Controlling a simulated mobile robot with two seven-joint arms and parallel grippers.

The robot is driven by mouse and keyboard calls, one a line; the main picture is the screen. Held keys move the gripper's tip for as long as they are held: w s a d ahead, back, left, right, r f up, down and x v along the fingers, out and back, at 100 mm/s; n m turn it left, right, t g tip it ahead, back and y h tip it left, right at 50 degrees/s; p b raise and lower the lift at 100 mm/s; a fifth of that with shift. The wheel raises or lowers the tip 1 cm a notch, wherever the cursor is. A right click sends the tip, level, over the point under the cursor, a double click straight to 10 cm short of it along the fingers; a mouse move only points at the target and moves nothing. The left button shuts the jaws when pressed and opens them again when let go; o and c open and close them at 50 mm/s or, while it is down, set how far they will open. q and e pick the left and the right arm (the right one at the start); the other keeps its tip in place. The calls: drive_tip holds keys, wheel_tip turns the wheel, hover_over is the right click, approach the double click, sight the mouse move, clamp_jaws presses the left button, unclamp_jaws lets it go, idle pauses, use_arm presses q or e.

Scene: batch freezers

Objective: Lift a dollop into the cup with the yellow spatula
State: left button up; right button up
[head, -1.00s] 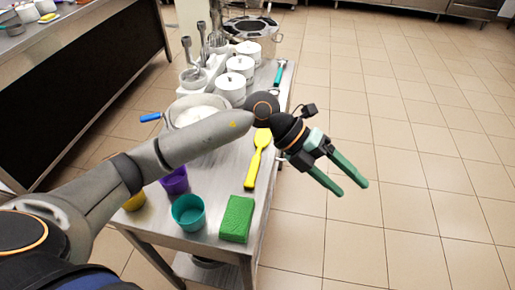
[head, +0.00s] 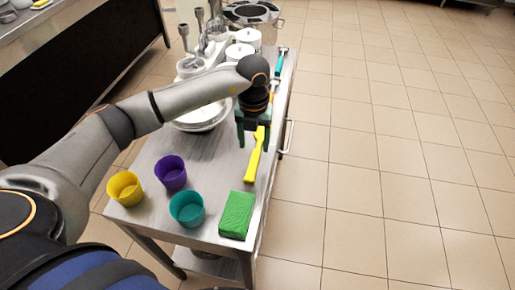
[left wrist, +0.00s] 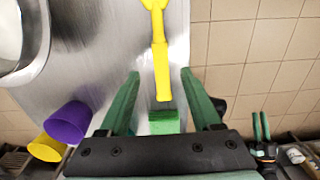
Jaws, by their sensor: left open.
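The yellow spatula (head: 255,156) lies on the steel table, its handle toward the green block. In the left wrist view its handle (left wrist: 161,72) lies between the fingers of my open left gripper (left wrist: 158,85), which appears to be above it and empty. In the head view my left gripper (head: 253,140) hangs over the spatula's far part, partly hiding it. The purple cup (head: 171,173), teal cup (head: 187,209) and yellow cup (head: 125,188) stand at the near end of the table. A white-filled bowl (head: 203,119) is partly hidden behind my arm. In the left wrist view, another gripper, apparently my right, shows open (left wrist: 262,128).
A green block (head: 237,214) sits at the table's near right corner. White lidded containers (head: 240,51) and a teal-handled tool (head: 281,62) are farther back. A rail (head: 289,136) runs along the right table edge. The tiled floor to the right is clear.

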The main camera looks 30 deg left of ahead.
sight(255, 156)
use_arm(q)
drive_tip(key=f, duration=0.5)
drive_tip(key=shift+w+f+p, duration=0.25)
drive_tip(key=shift+f+p, duration=0.05)
drive_tip(key=shift+c, duration=0.3)
clamp_jaws()
